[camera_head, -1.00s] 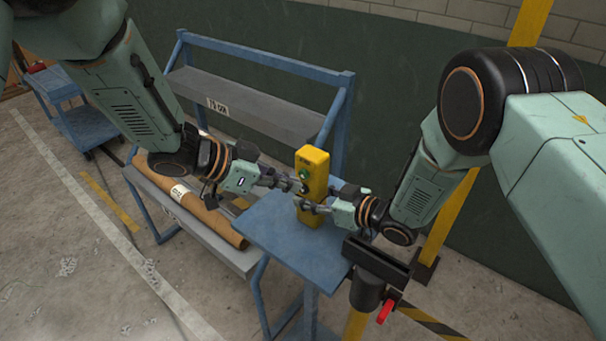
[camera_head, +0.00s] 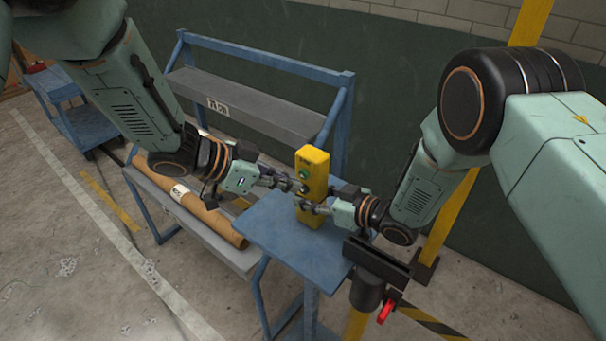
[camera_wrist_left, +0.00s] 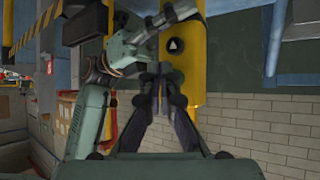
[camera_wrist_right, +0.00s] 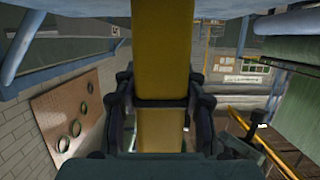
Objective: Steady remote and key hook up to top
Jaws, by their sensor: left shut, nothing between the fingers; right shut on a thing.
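The yellow remote (camera_head: 313,170) with a green button stands upright over the blue table. My right gripper (camera_head: 312,208) is shut on its lower part. In the right wrist view the yellow body (camera_wrist_right: 161,80) runs between the fingers (camera_wrist_right: 161,105). My left gripper (camera_head: 289,184) is shut and empty, with its tips at the remote's front near the green button. In the left wrist view its fingertips (camera_wrist_left: 163,85) are together beside the remote (camera_wrist_left: 183,62), which has a white triangle mark. I cannot tell whether they touch it. I cannot make out a key hook.
The blue table (camera_head: 280,235) is mostly clear. A grey and blue rack (camera_head: 245,110) stands behind it, with a brown roll (camera_head: 190,200) on its lower shelf. A black-topped post with a red lever (camera_head: 388,310) stands at the right.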

